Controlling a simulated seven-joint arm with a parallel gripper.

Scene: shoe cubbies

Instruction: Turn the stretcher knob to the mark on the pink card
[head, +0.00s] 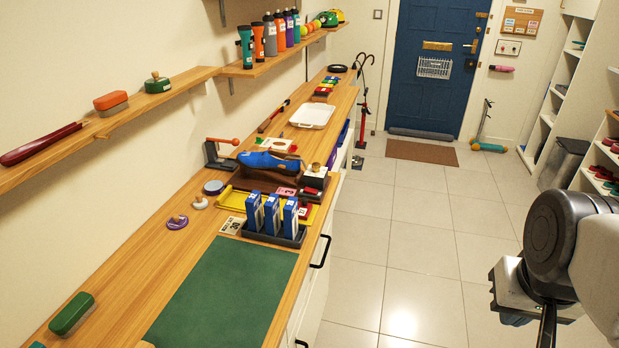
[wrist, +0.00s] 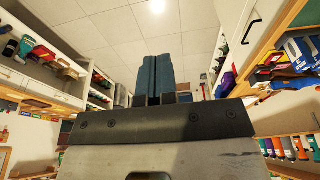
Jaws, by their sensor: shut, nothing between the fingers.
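My gripper (head: 546,330) hangs at the lower right of the head view, over the floor and well away from the counter. In the wrist view its two fingers (wrist: 153,78) are together with nothing between them. A blue shoe-shaped piece (head: 268,160) lies on a dark stand mid-counter. A small pink card (head: 285,191) lies in front of the shoe piece. Its mark is too small to read.
Blue boxes (head: 272,213) stand in a dark tray in front of the card. A green mat (head: 225,294) covers the near counter. An orange-handled grey device (head: 213,156) stands behind. Wall shelves (head: 175,92) overhang the left. The tiled floor (head: 410,260) is clear.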

